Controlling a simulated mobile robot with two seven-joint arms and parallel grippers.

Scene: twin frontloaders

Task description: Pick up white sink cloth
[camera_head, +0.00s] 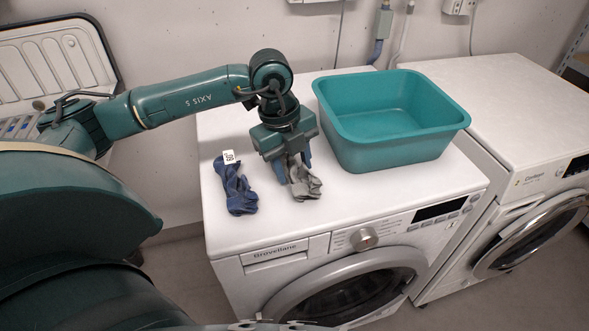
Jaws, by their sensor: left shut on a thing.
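My left gripper (293,162) reaches in from the left and points down over the top of the left washing machine. It is shut on a crumpled greyish-white cloth (304,185), which I take for the white sink cloth. The cloth hangs below the fingers, at or just above the machine top; I cannot tell whether it touches. The gripper hides the cloth's upper part. A bit of blue shows beside the fingers, and I cannot tell what it is. My right gripper is not in view.
A dark blue cloth (240,192) with a small white tag lies left of the gripper on the left washing machine (262,232). An empty teal tub (390,152) stands close to the right. A second machine (505,95) is farther right, its top clear.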

